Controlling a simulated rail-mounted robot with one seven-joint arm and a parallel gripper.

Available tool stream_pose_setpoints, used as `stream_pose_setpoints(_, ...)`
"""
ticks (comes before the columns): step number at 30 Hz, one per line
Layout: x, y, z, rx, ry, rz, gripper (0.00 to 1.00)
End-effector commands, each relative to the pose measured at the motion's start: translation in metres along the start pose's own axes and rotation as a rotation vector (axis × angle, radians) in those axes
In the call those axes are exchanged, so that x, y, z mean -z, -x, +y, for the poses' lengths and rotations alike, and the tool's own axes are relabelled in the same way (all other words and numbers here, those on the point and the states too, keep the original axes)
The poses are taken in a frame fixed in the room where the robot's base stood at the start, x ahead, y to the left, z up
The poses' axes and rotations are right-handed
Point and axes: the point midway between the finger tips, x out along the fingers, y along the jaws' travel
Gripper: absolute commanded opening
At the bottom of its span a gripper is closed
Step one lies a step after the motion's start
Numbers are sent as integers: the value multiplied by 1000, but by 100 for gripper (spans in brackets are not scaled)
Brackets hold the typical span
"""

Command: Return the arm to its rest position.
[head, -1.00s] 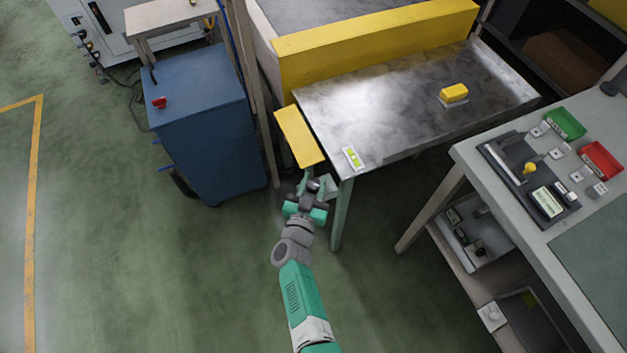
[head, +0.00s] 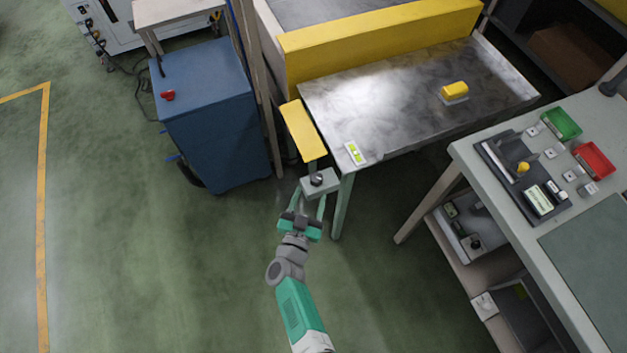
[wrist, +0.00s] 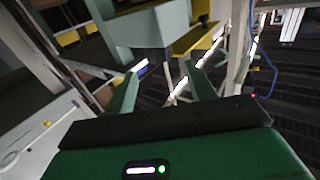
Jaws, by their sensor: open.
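My gripper (head: 309,200) is open and empty at the front left corner of the metal table, above the green floor. Its two green fingers show spread apart in the wrist view (wrist: 160,74). A small grey box with a dark round knob (head: 318,180) is just beyond the fingertips, by the table's left leg. In the head view the fingertips nearly overlap the box's near edge; whether they touch it I cannot tell. My arm reaches up from the bottom of the head view, bent at the wrist.
The metal table (head: 400,100) bears a yellow block (head: 455,90). A yellow flap (head: 303,130) juts from its left side. A blue cabinet (head: 205,110) stands left. A grey workbench (head: 510,220) with red and green bins stands right. Floor near my arm is clear.

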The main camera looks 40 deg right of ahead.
Motion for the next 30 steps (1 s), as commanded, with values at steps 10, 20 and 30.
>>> stream_pose_setpoints(10,-1,6,1,-1,0,0,55)
stream_pose_setpoints(20,0,6,0,0,-1,1,55)
stream_pose_setpoints(30,217,-27,-143,430,-228,222,55)
